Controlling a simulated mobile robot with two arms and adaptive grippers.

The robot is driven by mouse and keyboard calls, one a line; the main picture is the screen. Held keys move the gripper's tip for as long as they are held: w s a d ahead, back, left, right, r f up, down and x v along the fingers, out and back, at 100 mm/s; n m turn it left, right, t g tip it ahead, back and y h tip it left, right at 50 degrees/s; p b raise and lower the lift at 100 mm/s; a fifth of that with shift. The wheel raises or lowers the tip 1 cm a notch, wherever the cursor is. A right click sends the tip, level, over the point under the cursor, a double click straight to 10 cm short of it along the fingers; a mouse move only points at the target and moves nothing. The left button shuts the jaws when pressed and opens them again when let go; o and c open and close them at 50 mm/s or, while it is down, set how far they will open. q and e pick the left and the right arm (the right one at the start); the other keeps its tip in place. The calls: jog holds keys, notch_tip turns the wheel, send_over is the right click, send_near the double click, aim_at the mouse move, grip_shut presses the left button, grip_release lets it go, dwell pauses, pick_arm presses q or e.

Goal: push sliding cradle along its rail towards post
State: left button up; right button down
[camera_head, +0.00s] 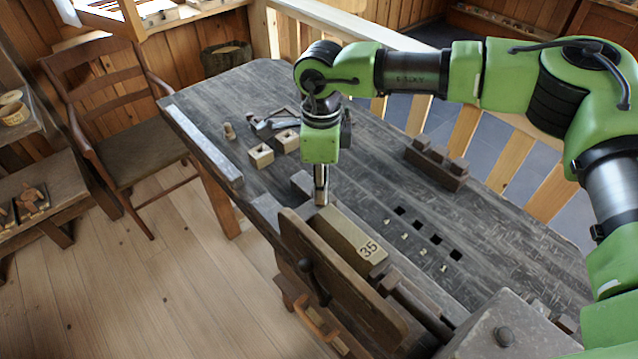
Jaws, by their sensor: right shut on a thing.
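A long wooden block marked 35 (352,238) lies along the front edge of the bench, beside an upright wooden board (335,285). It looks like the sliding cradle, but I cannot be certain. My right gripper (321,198) points down at the block's far left end, its narrow fingers together. The fingers hide what they hold; it appears to be the end of this block. A small grey block (303,183) sits just left of the fingers. I cannot clearly make out the rail or the post. My left gripper is not in view.
The dark bench top (240,95) holds two small wooden blocks (261,156) (287,140), a small peg (229,131) and a dark rack (436,167). Several numbered square holes (437,240) lie right of the block. A grey box with a knob (510,330) stands at lower right. A chair (125,120) stands left.

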jog(key=c, duration=1.8)
grip_release()
jog(key=shift+o, duration=0.2)
notch_tip(320, 180, up, 12)
